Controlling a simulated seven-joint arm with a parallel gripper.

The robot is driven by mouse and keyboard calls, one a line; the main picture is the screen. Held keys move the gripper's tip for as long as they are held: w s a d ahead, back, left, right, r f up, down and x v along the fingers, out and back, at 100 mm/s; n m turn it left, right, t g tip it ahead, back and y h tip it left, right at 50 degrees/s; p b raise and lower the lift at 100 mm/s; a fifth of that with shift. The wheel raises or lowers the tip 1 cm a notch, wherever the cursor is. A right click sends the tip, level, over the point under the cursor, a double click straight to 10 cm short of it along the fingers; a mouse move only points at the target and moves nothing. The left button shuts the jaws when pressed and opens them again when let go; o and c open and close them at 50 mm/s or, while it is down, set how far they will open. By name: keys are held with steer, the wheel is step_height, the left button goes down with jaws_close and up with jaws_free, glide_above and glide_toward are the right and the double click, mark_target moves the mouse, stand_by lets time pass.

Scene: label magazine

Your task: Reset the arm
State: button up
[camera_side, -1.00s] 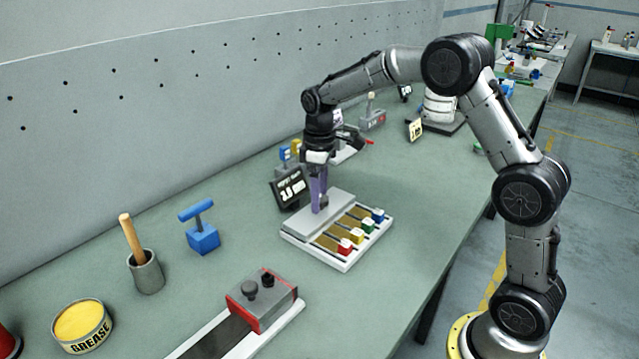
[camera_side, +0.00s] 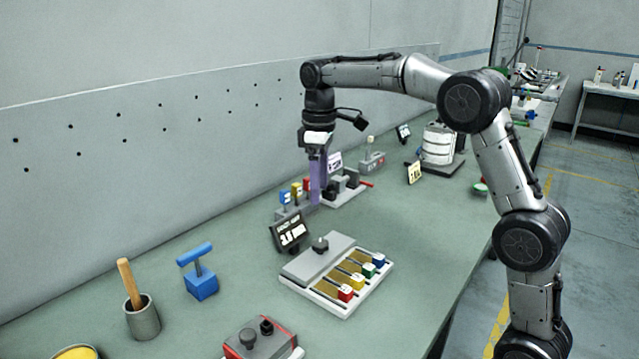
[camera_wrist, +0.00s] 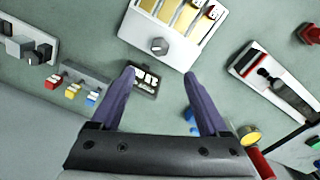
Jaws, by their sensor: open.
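My gripper (camera_side: 316,200) hangs fingers down above the bench, over the far side of the label magazine (camera_side: 322,309), and is clear of it. In the wrist view its two purple fingers (camera_wrist: 158,85) are apart with nothing between them. The magazine is a white tray with brown channels, a grey cover plate with a dark knob (camera_side: 320,244), and red, yellow, green and blue blocks along its near right edge. The magazine also shows at the top of the wrist view (camera_wrist: 203,50).
A small black display (camera_side: 290,234) stands beside the magazine. A blue T-handled block (camera_side: 200,283), a grey pot with a wooden handle (camera_side: 142,320) and a red-edged grey device (camera_side: 258,340) are nearer the camera. Colored blocks on a grey stand (camera_side: 294,203) are behind. The bench right of the magazine is clear.

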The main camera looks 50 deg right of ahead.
steer(key=s+a+r+t, duration=0.2)
steer(key=s+a+r, duration=0.15)
steer(key=s, duration=0.45)
steer(key=s+a+r+t, duration=0.1)
steer(key=s+a+r, duration=0.1)
steer(key=s+r, duration=0.45)
steer(key=s+a+f+m+t, duration=0.1)
steer(key=s+f+m, duration=0.4)
steer(key=s+f, duration=0.8)
steer(key=shift+s+a+t, duration=0.2)
steer(key=shift+s+t, duration=0.5)
steer(key=shift+t, duration=0.1)
